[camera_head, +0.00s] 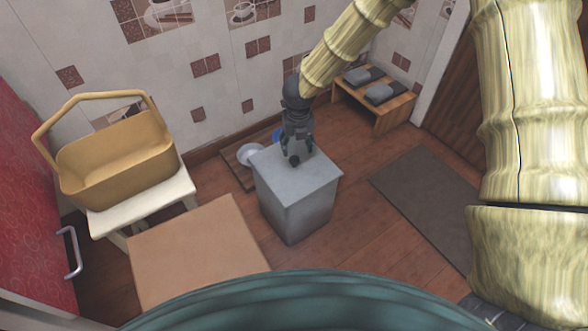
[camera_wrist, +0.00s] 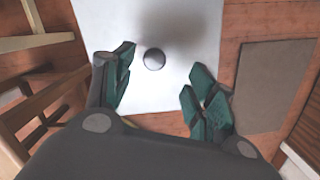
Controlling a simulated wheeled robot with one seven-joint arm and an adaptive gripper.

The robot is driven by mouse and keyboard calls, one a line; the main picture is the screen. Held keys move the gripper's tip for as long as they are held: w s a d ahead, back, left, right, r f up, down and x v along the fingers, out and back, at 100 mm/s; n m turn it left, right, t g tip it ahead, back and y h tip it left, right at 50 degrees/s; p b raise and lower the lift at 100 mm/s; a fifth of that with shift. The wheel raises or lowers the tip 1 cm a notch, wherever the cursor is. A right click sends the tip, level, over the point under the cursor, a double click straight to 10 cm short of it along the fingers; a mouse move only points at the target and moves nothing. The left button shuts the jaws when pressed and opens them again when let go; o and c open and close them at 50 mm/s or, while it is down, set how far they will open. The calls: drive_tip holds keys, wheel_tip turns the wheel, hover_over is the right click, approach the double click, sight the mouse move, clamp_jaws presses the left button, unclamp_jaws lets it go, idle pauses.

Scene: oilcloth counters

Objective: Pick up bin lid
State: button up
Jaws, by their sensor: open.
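The bin lid (camera_head: 272,167) is a flat, pale grey square panel lying on top of a grey bin (camera_head: 298,213) in the head view. In the wrist view the lid (camera_wrist: 205,25) fills the upper middle, with a small dark round knob (camera_wrist: 153,59) on it. My gripper (camera_head: 296,155) is over the lid, pointing down. In the wrist view my gripper (camera_wrist: 158,92) is open, its green-padded fingers spread to the left and right of the knob. The knob lies between and slightly beyond the fingertips, and nothing is held.
A tan basket (camera_head: 115,165) stands on a white stool (camera_head: 140,208) at left. A brown box-like surface (camera_head: 200,250) is in front. A white bowl (camera_head: 250,153) sits behind the bin. A wooden bench (camera_head: 378,105) with grey shoes stands at the back. A dark mat (camera_head: 425,195) lies right.

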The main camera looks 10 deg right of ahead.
sight(294, 159)
wheel_tip(294, 159, down, 3)
drive_tip(key=shift+w+r+b, duration=0.1)
drive_tip(key=shift+w+b, duration=0.05)
drive_tip(key=shift+b, duration=0.15)
drive_tip(key=f, duration=0.1)
drive_tip(key=f+b, duration=0.1)
drive_tip(key=f, duration=0.1)
drive_tip(key=f+b, duration=0.1)
drive_tip(key=shift+a+f, duration=0.15)
drive_tip(key=shift+a, duration=0.2)
drive_tip(key=shift+f+b, duration=0.35)
drive_tip(key=shift+f, duration=0.05)
drive_tip(key=shift+r, duration=0.1)
drive_tip(key=c, duration=1.2)
